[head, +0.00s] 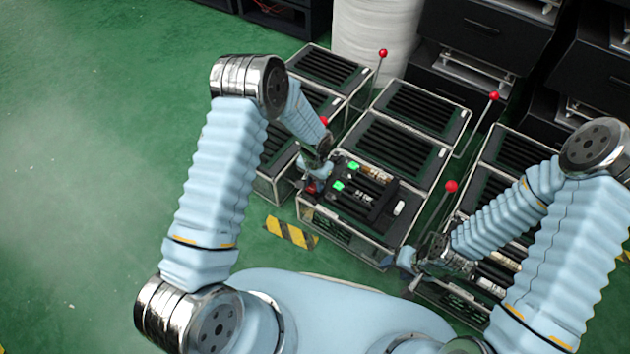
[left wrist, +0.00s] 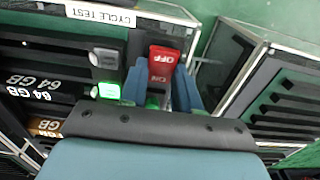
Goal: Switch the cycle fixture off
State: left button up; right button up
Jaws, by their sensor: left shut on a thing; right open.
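The cycle fixture (head: 345,222) is a dark framed box at the front centre of the head view. Its white CYCLE TEST label (left wrist: 100,15) shows in the left wrist view. On its edge is a red switch (left wrist: 163,60) marked OFF and ON, with OFF on the brighter face farther from my gripper. My left gripper (head: 311,184) is at the fixture's left front corner. In the left wrist view its blue fingers (left wrist: 161,88) are on either side of the switch, shut on it; the lower part is partly hidden. My right gripper (head: 408,272) is open, to the right of the fixture.
Green lights (head: 353,165) glow on the fixture's top, and one shows in the left wrist view (left wrist: 108,91). Levers with red knobs (head: 451,186) stand by the neighbouring fixtures. A striped floor marker (head: 291,232) lies in front. The green floor (head: 80,150) at left is clear.

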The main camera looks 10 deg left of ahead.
pick_arm(q)
jog(key=shift+s+f+t+b, duration=0.15)
jog(key=shift+t+b, duration=0.55)
jog(key=shift+b, duration=0.3)
jog(key=t+b, duration=0.1)
jog(key=b, duration=0.1)
jog(key=t+h+b, duration=0.1)
jog(key=t+b, duration=0.1)
jog(key=b, duration=0.1)
jog(key=shift+s+a+f+h, duration=0.1)
jog(key=shift+s+a+h, duration=0.05)
jog(key=shift+s+h, duration=0.2)
jog(key=shift+s+r+t+b, duration=0.1)
jog(key=shift+r+t+b, duration=0.3)
jog(key=shift+b, duration=0.65)
jog(key=shift+f, duration=0.1)
jog(key=o, duration=1.1)
jog(key=shift+c, duration=0.2)
jog(key=p+v, duration=0.3)
jog(key=v, duration=1)
jog(key=shift+s+a+r, duration=0.25)
jog(key=shift+s+r, duration=0.05)
